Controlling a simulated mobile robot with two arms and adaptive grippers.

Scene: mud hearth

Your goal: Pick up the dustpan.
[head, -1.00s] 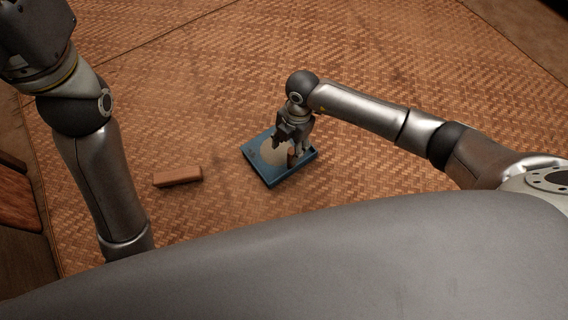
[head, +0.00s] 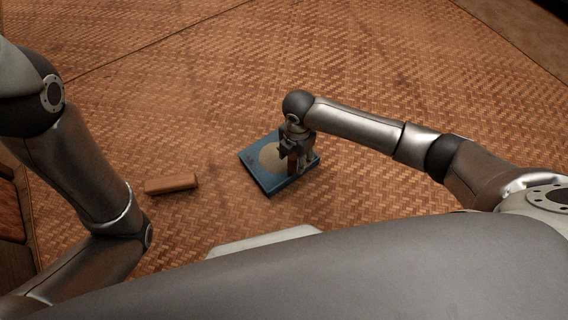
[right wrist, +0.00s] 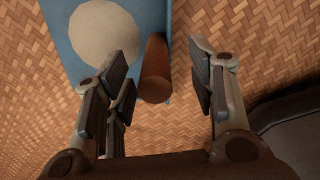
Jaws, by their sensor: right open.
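The dustpan (head: 262,163) is a blue flat pan with a cream round patch, lying on the woven mat. In the right wrist view its blue pan (right wrist: 63,33) is at the upper left, and its brown rounded handle (right wrist: 155,72) points toward me. My right gripper (head: 296,162) is low over the handle side of the dustpan and covers part of it in the head view. In the right wrist view my right gripper (right wrist: 163,80) is open, with the handle between its fingers, nearer the left ones. My left arm shows at the left, but its gripper is out of view.
A reddish-brown block (head: 172,184) lies on the woven mat (head: 400,240) left of the dustpan. Brown wooden furniture (head: 12,215) stands at the left edge.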

